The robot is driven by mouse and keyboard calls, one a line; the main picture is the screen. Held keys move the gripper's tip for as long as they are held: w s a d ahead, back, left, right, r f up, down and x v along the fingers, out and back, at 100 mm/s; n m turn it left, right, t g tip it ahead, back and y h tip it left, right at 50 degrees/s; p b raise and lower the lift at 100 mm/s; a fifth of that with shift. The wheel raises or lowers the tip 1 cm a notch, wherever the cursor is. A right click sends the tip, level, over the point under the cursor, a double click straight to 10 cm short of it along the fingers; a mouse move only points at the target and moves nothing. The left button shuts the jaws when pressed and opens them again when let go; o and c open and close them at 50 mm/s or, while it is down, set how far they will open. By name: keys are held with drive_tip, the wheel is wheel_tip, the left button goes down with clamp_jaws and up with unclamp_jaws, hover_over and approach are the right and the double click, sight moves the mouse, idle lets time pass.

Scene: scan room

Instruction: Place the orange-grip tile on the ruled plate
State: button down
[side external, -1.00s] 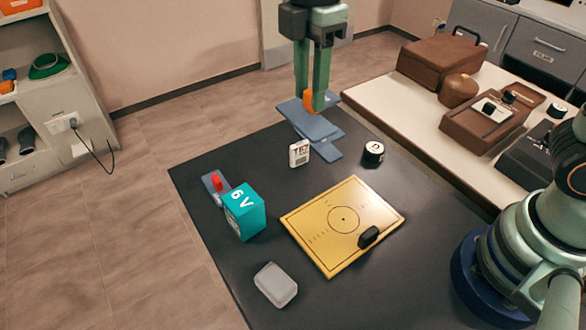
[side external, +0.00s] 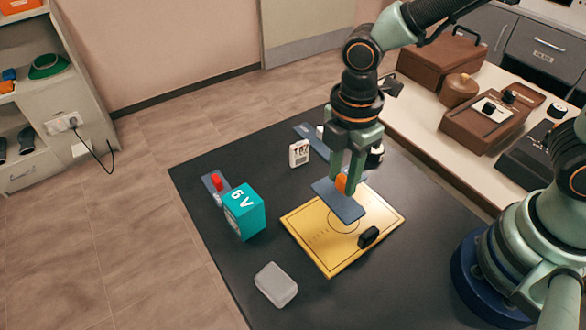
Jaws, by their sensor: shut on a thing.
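My gripper (side external: 345,178) is shut on the orange grip (side external: 341,183) of a blue-grey tile (side external: 336,203). The tile is over the back part of the yellow ruled plate (side external: 318,250) and hides part of its circle. It looks held a little above the plate, but I cannot tell the exact gap. The plate lies on the dark table with a black block (side external: 368,237) on its front right part. Another blue-grey tile (side external: 310,137) lies at the back of the table, partly hidden by my gripper.
A teal 6V box (side external: 245,212) stands left of the plate, beside a blue-grey piece with a red grip (side external: 216,184). A grey rounded box (side external: 275,284) is at the front. A small white device (side external: 299,153) stands behind the plate; a black cylinder (side external: 375,157) is partly hidden behind my gripper.

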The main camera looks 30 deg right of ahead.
sight(342, 179)
drive_tip(key=shift+f, duration=4)
drive_tip(key=shift+f, duration=0.15)
drive_tip(key=c, duration=0.5)
unclamp_jaws()
wheel_tip(342, 179, up, 12)
drive_tip(key=shift+f, duration=0.1)
drive_tip(key=shift+w+d+r, duration=0.1)
drive_tip(key=shift+d+r, duration=0.05)
drive_tip(key=shift+r, duration=0.2)
drive_tip(key=d+r+m+t, duration=0.2)
drive_tip(key=d+r+m, duration=0.1)
drive_tip(key=d+m, duration=0.2)
drive_tip(key=w+d+r+m+t, duration=0.1)
drive_tip(key=d+r+m, duration=0.2)
drive_tip(key=d+m, duration=0.3)
drive_tip(key=d+r+m+t, duration=0.2)
drive_tip(key=d+r+m, duration=0.1)
drive_tip(key=d+m, duration=0.2)
drive_tip(key=shift+w+d+r+m+t, duration=0.2)
drive_tip(key=shift+r+m+t, duration=0.15)
drive_tip(key=shift+m, duration=0.65)
